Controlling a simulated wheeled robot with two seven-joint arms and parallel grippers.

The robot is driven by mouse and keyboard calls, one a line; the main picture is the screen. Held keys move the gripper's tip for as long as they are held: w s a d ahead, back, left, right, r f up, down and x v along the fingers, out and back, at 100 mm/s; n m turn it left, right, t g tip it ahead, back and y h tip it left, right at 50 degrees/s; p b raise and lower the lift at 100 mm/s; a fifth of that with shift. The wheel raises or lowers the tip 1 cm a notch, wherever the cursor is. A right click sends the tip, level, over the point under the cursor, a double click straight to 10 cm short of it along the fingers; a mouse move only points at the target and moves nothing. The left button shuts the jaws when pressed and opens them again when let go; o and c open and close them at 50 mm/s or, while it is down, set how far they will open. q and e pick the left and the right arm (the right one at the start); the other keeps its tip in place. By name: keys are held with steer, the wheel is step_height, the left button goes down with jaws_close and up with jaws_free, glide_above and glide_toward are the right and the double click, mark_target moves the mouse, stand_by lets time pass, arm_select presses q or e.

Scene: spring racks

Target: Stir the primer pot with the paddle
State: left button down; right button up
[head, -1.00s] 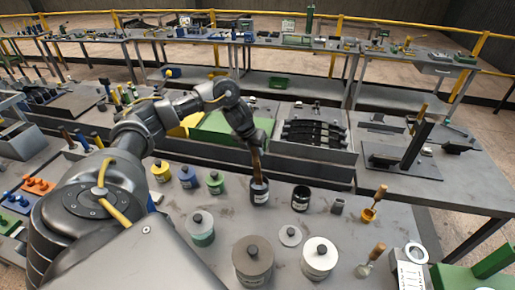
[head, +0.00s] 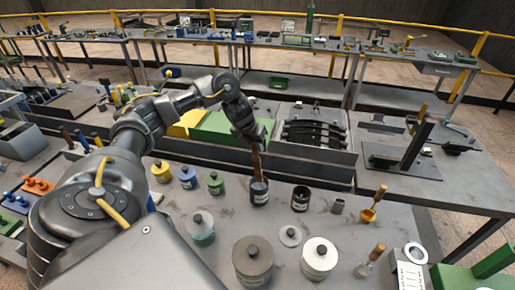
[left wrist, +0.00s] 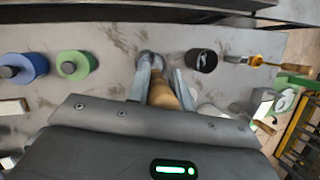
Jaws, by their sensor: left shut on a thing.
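My left gripper (head: 256,138) is shut on the brown wooden paddle (head: 256,160), held upright. The paddle's lower end is inside a dark labelled pot (head: 259,191) on the grey bench, so its tip is hidden. In the left wrist view the paddle's handle (left wrist: 162,96) lies between the two fingers, with the pot (left wrist: 150,60) partly showing beyond it. A second open dark pot (head: 300,199) stands just right; it also shows in the left wrist view (left wrist: 204,60). I cannot tell from labels which pot holds primer. My right gripper is not in view.
A loose grey lid (head: 290,236) lies nearer me. A large grey-brown can (head: 253,262), a white can (head: 318,260) and a green-banded jar (head: 201,229) stand in front. Small yellow, blue and green pots are left. A raised ledge runs behind.

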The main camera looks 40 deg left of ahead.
arm_select(q)
steer(key=shift+r, duration=2.1)
